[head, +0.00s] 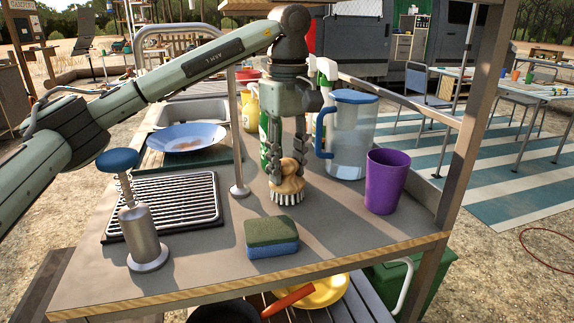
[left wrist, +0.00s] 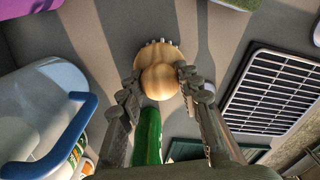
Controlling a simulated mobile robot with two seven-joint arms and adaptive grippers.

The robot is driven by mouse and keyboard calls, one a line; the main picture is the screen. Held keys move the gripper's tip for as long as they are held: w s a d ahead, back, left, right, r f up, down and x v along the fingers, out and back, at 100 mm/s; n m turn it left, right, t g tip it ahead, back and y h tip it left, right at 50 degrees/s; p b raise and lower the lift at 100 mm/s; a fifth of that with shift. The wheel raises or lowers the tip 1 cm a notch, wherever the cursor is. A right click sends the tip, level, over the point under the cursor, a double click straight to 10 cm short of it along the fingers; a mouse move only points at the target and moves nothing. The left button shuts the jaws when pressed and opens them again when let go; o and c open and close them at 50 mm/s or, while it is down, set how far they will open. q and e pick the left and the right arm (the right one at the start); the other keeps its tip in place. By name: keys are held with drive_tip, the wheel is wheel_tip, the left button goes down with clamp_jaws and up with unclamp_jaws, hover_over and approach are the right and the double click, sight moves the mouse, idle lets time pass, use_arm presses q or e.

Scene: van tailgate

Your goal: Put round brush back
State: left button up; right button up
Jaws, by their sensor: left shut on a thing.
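The round brush (head: 287,192) has a wooden knob and white bristles and is upright at the middle of the grey worktop (head: 330,228). My left gripper (head: 288,172) points down and is shut on its knob. In the left wrist view the brush (left wrist: 160,80) sits between the two fingers (left wrist: 158,88). The bristles are at or very near the worktop; I cannot tell whether they touch it. My right gripper is not in view.
A green and blue sponge (head: 271,238) lies in front. A purple cup (head: 384,181) and a clear jug (head: 350,135) stand right. A metal post (head: 238,150), a drying rack (head: 165,205), a blue bowl (head: 187,138) and a blue-topped pump (head: 140,225) are left. A green bottle (left wrist: 148,136) stands close behind the gripper.

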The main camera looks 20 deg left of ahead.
use_arm(q)
drive_tip(key=shift+f, duration=0.1)
drive_tip(key=shift+f, duration=0.15)
drive_tip(key=o, duration=1)
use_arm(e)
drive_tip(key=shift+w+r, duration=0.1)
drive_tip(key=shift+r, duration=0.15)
